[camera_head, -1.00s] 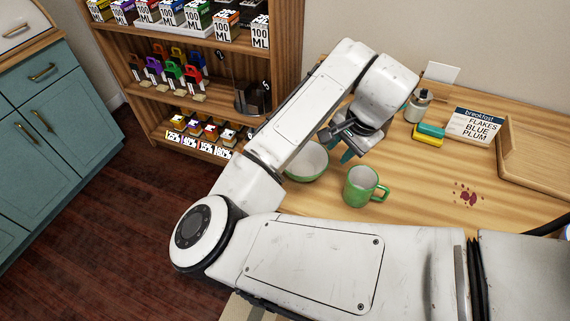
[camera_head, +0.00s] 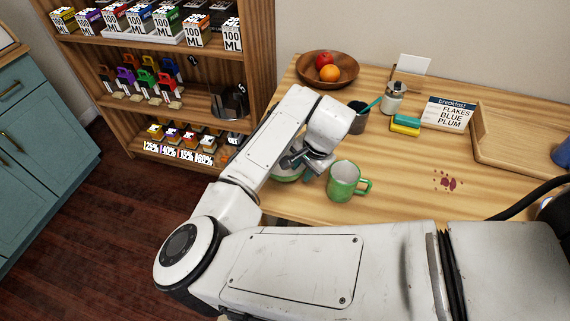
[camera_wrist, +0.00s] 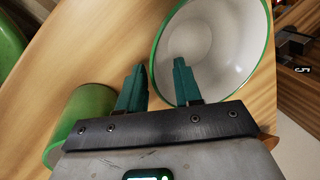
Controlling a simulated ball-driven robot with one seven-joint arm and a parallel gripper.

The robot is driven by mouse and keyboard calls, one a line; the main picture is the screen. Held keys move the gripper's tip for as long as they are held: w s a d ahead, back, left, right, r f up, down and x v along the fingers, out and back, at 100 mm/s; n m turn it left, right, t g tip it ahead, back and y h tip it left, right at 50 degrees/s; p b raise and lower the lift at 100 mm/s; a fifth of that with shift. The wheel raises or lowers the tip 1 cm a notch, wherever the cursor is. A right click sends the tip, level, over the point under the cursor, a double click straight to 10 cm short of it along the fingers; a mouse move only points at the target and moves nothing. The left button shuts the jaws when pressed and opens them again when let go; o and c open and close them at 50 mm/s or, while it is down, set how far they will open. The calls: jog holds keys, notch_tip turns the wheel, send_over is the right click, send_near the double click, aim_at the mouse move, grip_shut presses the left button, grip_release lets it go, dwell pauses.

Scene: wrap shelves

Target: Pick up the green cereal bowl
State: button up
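The green cereal bowl (camera_head: 285,180) stands on the wooden counter near its left front edge, mostly hidden behind my arm in the head view. In the wrist view the bowl (camera_wrist: 228,45) shows its white inside and green rim. My gripper (camera_head: 308,170) is at the bowl. In the wrist view my gripper (camera_wrist: 158,72) is open, with the rim's near side between the fingers. One finger overlaps the bowl's inside and the other is outside it. Whether either finger touches the bowl cannot be told.
A green mug (camera_head: 343,182) stands right of the bowl. Behind are a wooden fruit bowl (camera_head: 312,72), a dark cup (camera_head: 357,120), a bottle (camera_head: 393,98), sponges (camera_head: 405,125) and a breakfast sign (camera_head: 447,114). A shelf unit (camera_head: 262,60) stands at left. Dark red spots (camera_head: 447,182) mark the counter.

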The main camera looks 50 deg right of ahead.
jog(key=shift+f, duration=0.1)
grip_shut()
dwell(0.5)
